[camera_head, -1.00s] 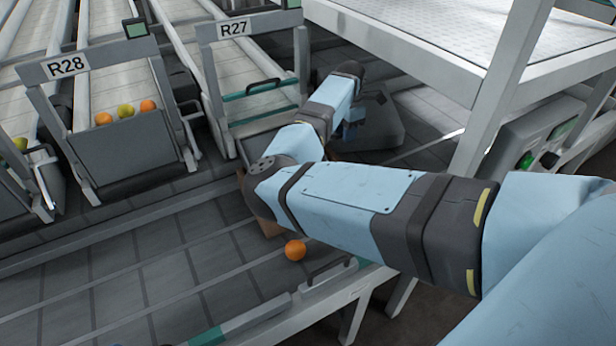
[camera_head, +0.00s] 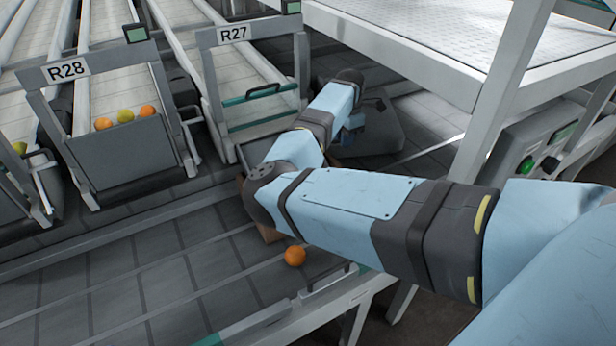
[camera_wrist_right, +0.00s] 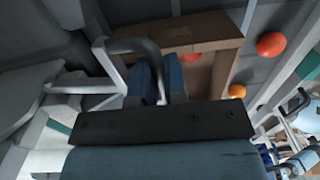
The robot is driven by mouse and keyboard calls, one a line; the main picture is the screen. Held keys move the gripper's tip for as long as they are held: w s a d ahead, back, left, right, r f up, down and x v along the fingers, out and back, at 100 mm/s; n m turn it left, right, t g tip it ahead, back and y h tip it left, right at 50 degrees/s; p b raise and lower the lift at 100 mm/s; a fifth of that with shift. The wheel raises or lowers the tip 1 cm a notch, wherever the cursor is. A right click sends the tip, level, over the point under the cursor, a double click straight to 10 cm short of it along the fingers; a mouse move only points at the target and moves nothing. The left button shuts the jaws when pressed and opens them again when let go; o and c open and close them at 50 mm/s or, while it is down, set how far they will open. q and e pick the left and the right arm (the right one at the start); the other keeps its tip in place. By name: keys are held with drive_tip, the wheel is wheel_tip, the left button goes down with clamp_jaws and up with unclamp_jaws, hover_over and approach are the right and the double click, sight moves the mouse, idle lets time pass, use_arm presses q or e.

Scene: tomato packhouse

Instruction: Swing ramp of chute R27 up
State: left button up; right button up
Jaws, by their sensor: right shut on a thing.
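Chute R27 (camera_head: 233,36) stands at the upper middle of the head view, with a green-edged bar and a dark handle (camera_head: 265,90) across its belt. Its lower end is partly hidden behind my right arm, so the ramp's angle is unclear. My right gripper (camera_head: 352,127) is largely hidden by its own arm, beside a grey panel (camera_head: 385,130); I cannot tell whether this is the ramp. In the right wrist view the blue fingers (camera_wrist_right: 160,75) are shut on a bent dark grey handle (camera_wrist_right: 133,45). My left gripper is not in view.
Chute R28 (camera_head: 105,150) has its plate upright, with several fruits behind it. A cardboard box (camera_wrist_right: 205,70) lies beyond the fingers in the wrist view. One orange fruit (camera_head: 294,255) sits on the dark table in front. A white-topped frame (camera_head: 420,60) stands at the right.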

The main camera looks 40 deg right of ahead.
drive_tip(key=r, duration=0.1)
drive_tip(key=r+p, duration=0.1)
drive_tip(key=r, duration=0.1)
drive_tip(key=shift+w, duration=0.4)
drive_tip(key=shift+r, duration=0.1)
drive_tip(key=r, duration=0.1)
drive_tip(key=w+r, duration=0.1)
drive_tip(key=shift+w+r, duration=0.3)
drive_tip(key=shift+r, duration=0.1)
drive_tip(key=shift+w+d+r+p, duration=0.1)
drive_tip(key=shift+w+r+p, duration=0.2)
drive_tip(key=shift+w+r, duration=0.85)
